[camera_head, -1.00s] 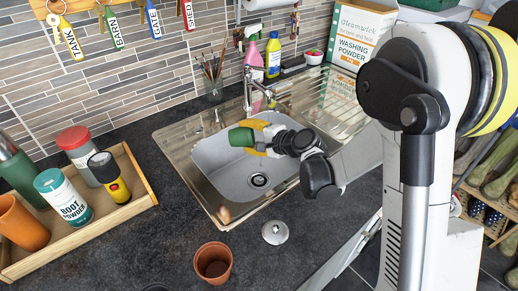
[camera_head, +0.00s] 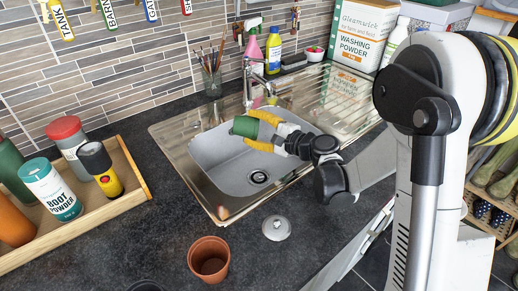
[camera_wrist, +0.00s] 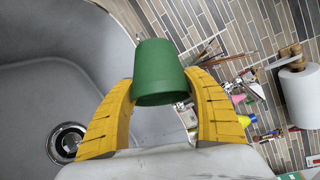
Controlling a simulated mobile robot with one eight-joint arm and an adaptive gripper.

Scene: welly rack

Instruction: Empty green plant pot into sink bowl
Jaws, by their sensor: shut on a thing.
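The green plant pot (camera_head: 245,127) is held over the sink bowl (camera_head: 222,172), near its back edge. My gripper (camera_head: 262,131) is shut on it, with a yellow finger on each side. The pot appears tipped on its side in the head view. In the wrist view the pot (camera_wrist: 160,68) sits between the curved fingers of my gripper (camera_wrist: 163,88), its wider rim end towards the camera. The inside of the pot is hidden, so I cannot tell whether anything is in it. The bowl floor around the drain (camera_head: 258,177) looks bare.
The tap (camera_head: 250,82) stands behind the bowl, close to the pot. A terracotta pot (camera_head: 209,259) and a grey lid-like disc (camera_head: 277,228) are on the counter in front. A wooden tray (camera_head: 128,168) with bottles and a torch is at left. The drainer (camera_head: 335,95) is clear.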

